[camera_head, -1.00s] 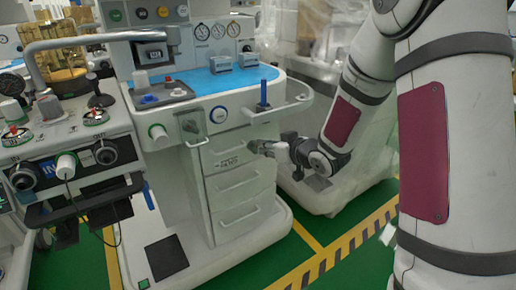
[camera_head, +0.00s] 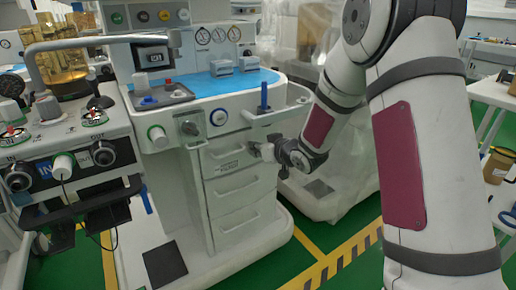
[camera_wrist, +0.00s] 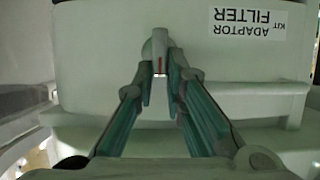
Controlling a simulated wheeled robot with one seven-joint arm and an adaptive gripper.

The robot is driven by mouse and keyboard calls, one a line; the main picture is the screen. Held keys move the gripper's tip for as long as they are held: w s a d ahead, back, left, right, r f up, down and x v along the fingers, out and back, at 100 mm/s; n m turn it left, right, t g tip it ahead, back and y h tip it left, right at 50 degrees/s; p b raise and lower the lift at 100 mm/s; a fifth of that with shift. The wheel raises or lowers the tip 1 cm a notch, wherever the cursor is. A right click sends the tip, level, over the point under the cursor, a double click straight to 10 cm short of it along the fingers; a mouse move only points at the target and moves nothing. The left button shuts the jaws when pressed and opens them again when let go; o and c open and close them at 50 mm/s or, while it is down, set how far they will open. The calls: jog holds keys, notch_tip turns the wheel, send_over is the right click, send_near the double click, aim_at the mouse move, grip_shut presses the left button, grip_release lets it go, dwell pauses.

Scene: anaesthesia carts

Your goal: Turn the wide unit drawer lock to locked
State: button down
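The wide unit drawer lock (camera_wrist: 159,44) is a small pale grey knob on the face of the drawer unit, in the upper middle of the wrist view. My gripper (camera_wrist: 160,78) has its two fingers drawn close together, one on each side of the knob, and appears shut on it. In the head view my gripper (camera_head: 262,151) reaches the upper right of the top drawer (camera_head: 226,158) from the right. The lock is too small and covered to make out there. The drawer's label (camera_wrist: 248,22) reads upside down in the wrist view. The drawers look closed.
A drawer handle ledge (camera_wrist: 262,97) lies right of my fingers in the wrist view. Above the drawers is a worktop (camera_head: 228,82) with a blue mat, and a rail (camera_head: 290,108) at its right. A plastic-covered machine (camera_head: 345,190) stands close behind my wrist.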

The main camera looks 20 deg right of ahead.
jog(key=shift+p, duration=0.3)
jog(key=f+m+y+p, duration=0.1)
jog(key=m+y+p, duration=0.1)
jog(key=m+p, duration=0.1)
jog(key=d+m+y+p, duration=0.1)
jog(key=m+y+p, duration=0.2)
jog(key=m, duration=0.3)
jog(key=d+f+m+t+y+p, duration=0.1)
jog(key=m+y+p, duration=0.1)
jog(key=m+p, duration=0.2)
jog(key=shift+w+d+f, duration=0.25)
jog(key=shift+w+f, duration=0.05)
jog(key=shift+w, duration=0.1)
jog(key=shift+m, duration=0.3)
dwell(0.5)
jog(key=c, duration=1.9)
grip_release()
jog(key=shift+y, duration=0.3)
